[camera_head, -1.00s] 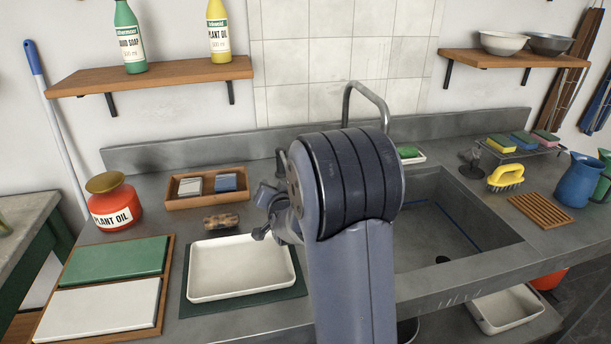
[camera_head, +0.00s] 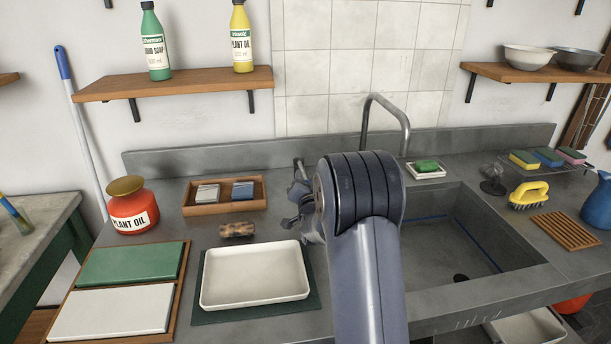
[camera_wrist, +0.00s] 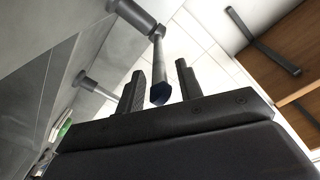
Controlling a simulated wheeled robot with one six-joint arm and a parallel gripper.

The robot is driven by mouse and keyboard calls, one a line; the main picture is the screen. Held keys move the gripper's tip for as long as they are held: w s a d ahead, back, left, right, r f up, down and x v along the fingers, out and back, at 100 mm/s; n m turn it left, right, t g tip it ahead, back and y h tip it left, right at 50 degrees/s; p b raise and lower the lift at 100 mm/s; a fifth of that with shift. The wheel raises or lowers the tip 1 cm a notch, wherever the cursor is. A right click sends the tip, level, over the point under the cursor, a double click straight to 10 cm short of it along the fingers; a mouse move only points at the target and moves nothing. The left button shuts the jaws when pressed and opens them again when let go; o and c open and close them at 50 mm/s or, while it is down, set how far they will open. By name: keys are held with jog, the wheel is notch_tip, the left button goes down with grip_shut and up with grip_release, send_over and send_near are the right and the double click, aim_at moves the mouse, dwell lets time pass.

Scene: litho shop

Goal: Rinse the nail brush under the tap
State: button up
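A yellow-handled brush with dark bristles (camera_head: 528,195) lies on the counter right of the sink. A small brown brush-like piece (camera_head: 237,229) lies on the counter left of my arm. I cannot tell for sure which is the nail brush. The tap's bent metal spout (camera_head: 385,105) rises behind the sink (camera_head: 430,262), partly behind my arm. My gripper (camera_head: 302,205) is at the back counter, left of the sink. In the wrist view its two dark fingers (camera_wrist: 160,66) stand apart. A metal lever with a dark blue end (camera_wrist: 160,94) shows between them; contact cannot be told.
A white tray (camera_head: 254,300) on a green mat lies left of my arm.

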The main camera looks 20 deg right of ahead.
jog(key=shift+x, duration=1)
jog(key=shift+c, duration=0.4)
grip_shut()
